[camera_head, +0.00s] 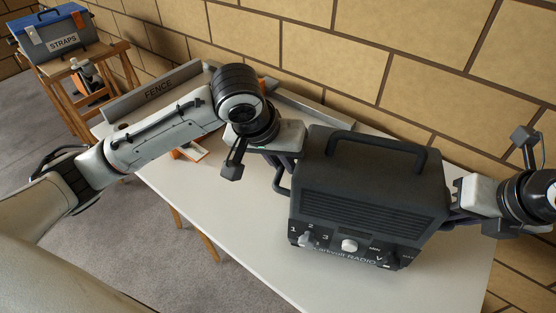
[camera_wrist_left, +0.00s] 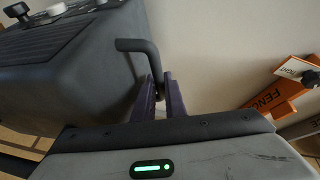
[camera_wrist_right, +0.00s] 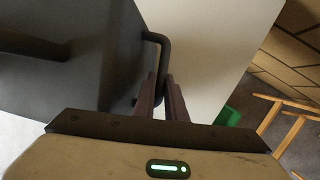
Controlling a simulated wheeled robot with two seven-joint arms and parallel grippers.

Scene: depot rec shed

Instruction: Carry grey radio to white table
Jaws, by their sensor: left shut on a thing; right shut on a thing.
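The grey radio (camera_head: 365,190) is a dark grey box with a top handle, and knobs on its front. It is over the right part of the white table (camera_head: 240,240); I cannot tell whether its base touches the top. My left gripper (camera_head: 285,162) is shut on the side handle at the radio's left, as the left wrist view shows (camera_wrist_left: 157,92). My right gripper (camera_head: 450,217) is at the radio's right side, and in the right wrist view (camera_wrist_right: 160,97) its fingers are shut on the other side handle (camera_wrist_right: 163,50). The radio's underside is hidden.
A blue toolbox marked STRAPS (camera_head: 55,38) stands on a wooden stand. A brick wall (camera_head: 300,50) runs behind. The table's front left is clear.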

